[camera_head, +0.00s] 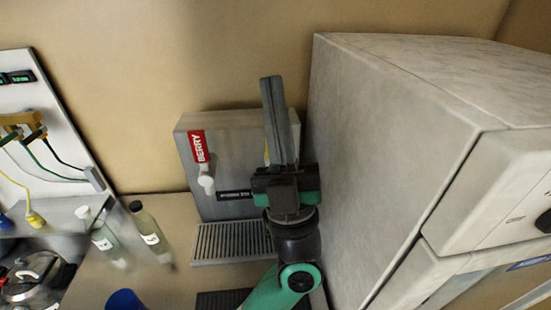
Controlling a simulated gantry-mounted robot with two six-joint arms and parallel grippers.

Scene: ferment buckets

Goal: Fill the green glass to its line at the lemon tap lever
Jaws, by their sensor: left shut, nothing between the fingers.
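A grey tap dispenser (235,130) stands against the back wall, with a red BERRY label (198,146) above a white tap (206,181). A sliver of yellow (267,156) shows beside my left gripper (272,84); it may be the lemon label. My left gripper is shut and empty, pointing up in front of the dispenser's right part. It hides most of that side, including any lemon lever; I cannot tell whether it touches anything. I see no green glass. My right gripper is out of view.
A slotted drip tray (230,243) lies below the dispenser. A large grey cabinet (400,130) stands close on the right. Two bottles, white-capped (103,238) and dark-capped (149,232), stand left. A blue cup (124,300) is at the bottom edge, a metal pot (35,278) far left.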

